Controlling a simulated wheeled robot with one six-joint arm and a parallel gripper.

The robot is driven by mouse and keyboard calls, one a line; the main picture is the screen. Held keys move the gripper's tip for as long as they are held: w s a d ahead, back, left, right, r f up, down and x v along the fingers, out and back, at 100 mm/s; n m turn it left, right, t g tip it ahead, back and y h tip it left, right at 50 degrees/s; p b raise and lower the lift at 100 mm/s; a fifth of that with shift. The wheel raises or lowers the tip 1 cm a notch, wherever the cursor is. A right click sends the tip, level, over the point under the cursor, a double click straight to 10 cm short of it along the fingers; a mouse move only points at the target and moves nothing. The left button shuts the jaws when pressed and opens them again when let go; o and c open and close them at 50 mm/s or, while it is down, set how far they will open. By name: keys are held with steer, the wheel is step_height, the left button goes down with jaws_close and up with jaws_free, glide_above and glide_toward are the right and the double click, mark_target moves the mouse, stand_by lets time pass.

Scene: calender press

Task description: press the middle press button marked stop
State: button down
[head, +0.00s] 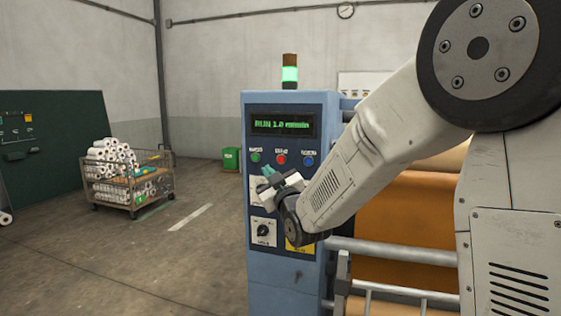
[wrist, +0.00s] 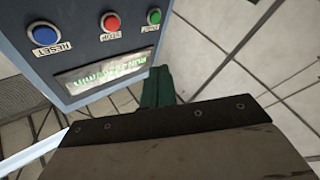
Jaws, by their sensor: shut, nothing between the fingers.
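The red stop button (head: 281,159) is the middle one of three in a row on the blue press cabinet, between a green button (head: 255,157) and a blue button (head: 308,160). In the wrist view the red button (wrist: 111,22) is at the top, labelled STOP, with blue RESET (wrist: 45,34) to its left and green (wrist: 155,16) to its right. My gripper (head: 268,172) is shut and empty, just below the buttons in the head view. Its green fingers (wrist: 158,86) also show in the wrist view, clear of the red button. The red button is uncovered in both views.
The cabinet's display (head: 283,124) reads RUN, and a green lamp (head: 290,74) glows on top. Rollers with orange material (head: 405,215) lie to the right, behind my arm. A cart of white rolls (head: 130,180) stands far left. The floor left of the cabinet is open.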

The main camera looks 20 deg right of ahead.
mark_target(281, 159)
steer(key=shift+w, duration=0.1)
stand_by(0.3)
steer(key=shift+w+d, duration=0.85)
steer(key=shift+w, duration=0.3)
steer(key=shift+w+d, duration=0.9)
steer(key=shift+w, duration=0.25)
steer(key=shift+w+d, duration=0.85)
steer(key=shift+w, duration=0.3)
steer(key=shift+w, duration=0.1)
steer(key=shift+w+d, duration=0.2)
steer(key=shift+w, duration=0.05)
steer(key=shift+w+d, duration=0.25)
steer(key=shift+w, duration=0.05)
steer(key=shift+s+a, duration=0.1)
steer(key=shift+s, duration=0.05)
steer(key=shift+s+a, duration=0.35)
steer(key=shift+s, duration=0.15)
stand_by(0.4)
